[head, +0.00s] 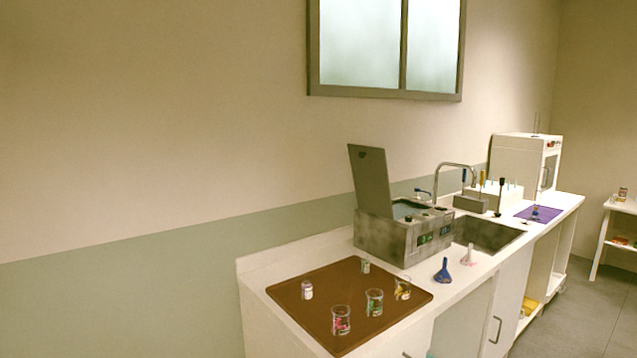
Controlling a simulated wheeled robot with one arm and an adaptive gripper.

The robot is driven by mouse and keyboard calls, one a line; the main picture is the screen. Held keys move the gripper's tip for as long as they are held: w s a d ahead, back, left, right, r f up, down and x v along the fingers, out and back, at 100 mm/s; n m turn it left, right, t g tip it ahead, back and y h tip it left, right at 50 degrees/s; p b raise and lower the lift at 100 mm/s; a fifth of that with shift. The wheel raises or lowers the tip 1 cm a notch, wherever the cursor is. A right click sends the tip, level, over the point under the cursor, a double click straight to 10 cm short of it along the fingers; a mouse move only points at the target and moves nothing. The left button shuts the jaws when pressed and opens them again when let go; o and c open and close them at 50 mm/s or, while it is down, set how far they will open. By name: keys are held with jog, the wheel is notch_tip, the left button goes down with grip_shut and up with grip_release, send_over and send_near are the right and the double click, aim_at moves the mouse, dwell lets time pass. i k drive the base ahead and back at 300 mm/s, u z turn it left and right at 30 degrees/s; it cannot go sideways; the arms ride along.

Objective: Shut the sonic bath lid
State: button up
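The sonic bath (399,238) is a grey box with a dark green front panel, standing on the white counter left of the sink. Its lid (371,183) is a grey flat panel that stands up, raised and tilted slightly back at the bath's left side. The open top shows a bluish inside (405,209). My gripper is not in this view.
A brown mat (318,283) on the near counter holds several small glasses and jars. A blue funnel (443,272) and a pale one (468,256) stand before the bath. The sink (486,235) and faucet are to its right. Floor (585,315) is clear at right.

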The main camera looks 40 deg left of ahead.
aim_at(369, 166)
jog(key=u, duration=0.95)
jog(key=i, duration=0.95)
jog(key=u, duration=0.5)
jog(key=i, duration=0.9)
jog(key=u, duration=0.8)
